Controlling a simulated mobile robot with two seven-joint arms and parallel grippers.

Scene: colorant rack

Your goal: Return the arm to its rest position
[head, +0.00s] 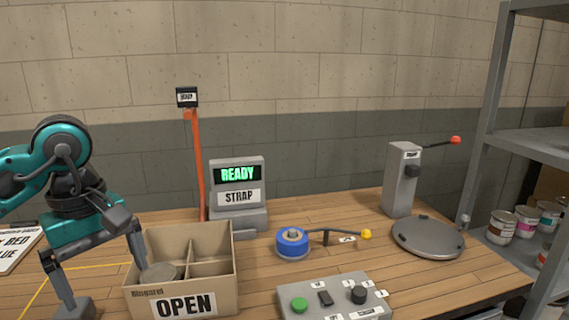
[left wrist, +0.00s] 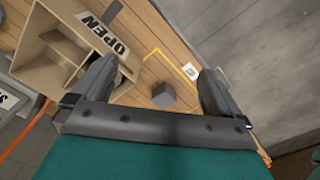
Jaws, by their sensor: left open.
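My left gripper (head: 108,288) is at the lower left of the head view, its fingers spread wide with nothing between them. One finger reaches down at the near-left rim of the cardboard box (head: 215,283), overlapping it in the picture; I cannot tell if they touch. The other finger is left of the box, over the table. In the left wrist view the open gripper (left wrist: 155,72) has the box (left wrist: 60,60) to its left. A round grey-lidded can (head: 160,272) stands in the box's left part. My right gripper is not in view.
A small grey block (left wrist: 187,97) shows in the wrist view.

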